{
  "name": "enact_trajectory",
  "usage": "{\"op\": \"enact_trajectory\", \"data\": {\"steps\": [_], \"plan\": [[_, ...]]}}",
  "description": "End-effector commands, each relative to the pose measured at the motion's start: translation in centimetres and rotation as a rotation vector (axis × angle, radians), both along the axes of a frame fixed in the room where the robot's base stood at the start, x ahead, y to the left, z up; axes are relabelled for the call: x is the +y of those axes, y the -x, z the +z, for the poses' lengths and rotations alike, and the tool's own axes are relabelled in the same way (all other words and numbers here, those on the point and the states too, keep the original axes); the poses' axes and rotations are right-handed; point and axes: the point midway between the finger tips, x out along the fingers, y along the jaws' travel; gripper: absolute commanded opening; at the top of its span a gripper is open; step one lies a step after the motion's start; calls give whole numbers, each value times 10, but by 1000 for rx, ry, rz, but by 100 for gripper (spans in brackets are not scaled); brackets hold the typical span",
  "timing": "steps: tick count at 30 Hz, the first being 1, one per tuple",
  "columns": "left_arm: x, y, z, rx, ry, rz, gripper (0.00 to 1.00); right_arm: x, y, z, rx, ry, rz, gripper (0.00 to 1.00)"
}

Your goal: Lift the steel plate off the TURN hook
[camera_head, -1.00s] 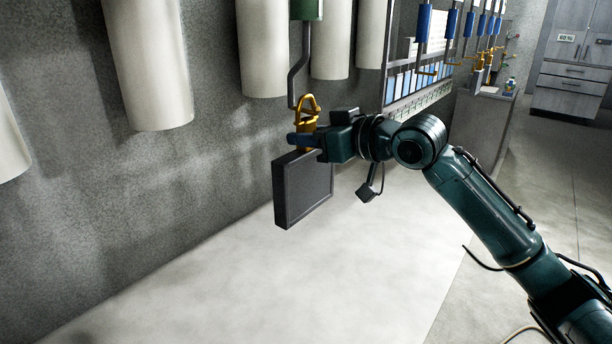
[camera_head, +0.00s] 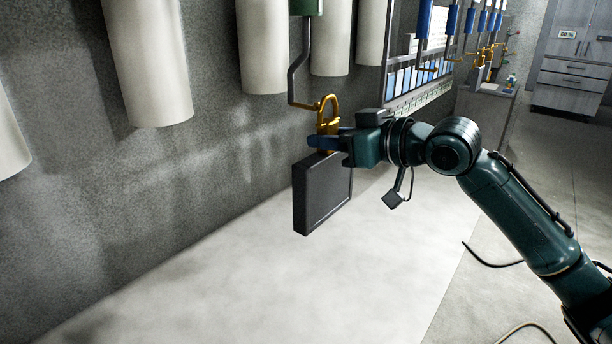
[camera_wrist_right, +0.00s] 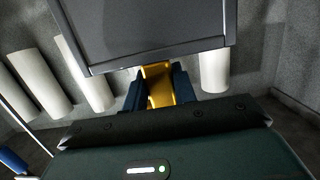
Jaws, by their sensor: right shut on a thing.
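The steel plate (camera_head: 322,195), a dark grey square slab, hangs below its yellow loop handle (camera_head: 326,112). My right gripper (camera_head: 330,142) is shut on this handle just above the plate. The right wrist view shows the yellow handle (camera_wrist_right: 158,86) between the blue fingers, with the plate (camera_wrist_right: 150,28) across the top. The TURN hook (camera_head: 292,82) is a bent grey rod under a green block (camera_head: 306,8). Its yellow tip reaches right to the loop's left side; I cannot tell whether it still passes inside. My left gripper is not in view.
Pale cylinders (camera_head: 146,65) hang along the grey wall at left and behind the hook. Several blue-sleeved hooks (camera_head: 423,25) hang further back right, near a rack (camera_head: 415,80). Below the plate is a bare pale surface (camera_head: 270,270). Grey cabinets (camera_head: 570,70) stand far right.

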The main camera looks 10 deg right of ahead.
Motion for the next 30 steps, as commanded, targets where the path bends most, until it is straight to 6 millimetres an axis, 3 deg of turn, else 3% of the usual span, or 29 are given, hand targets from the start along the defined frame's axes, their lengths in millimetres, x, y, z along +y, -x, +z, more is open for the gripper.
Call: {"op": "enact_trajectory", "data": {"steps": [30], "plan": [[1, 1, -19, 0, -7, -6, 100, -43, 54, 0, -6, 0, -2, 0]]}}
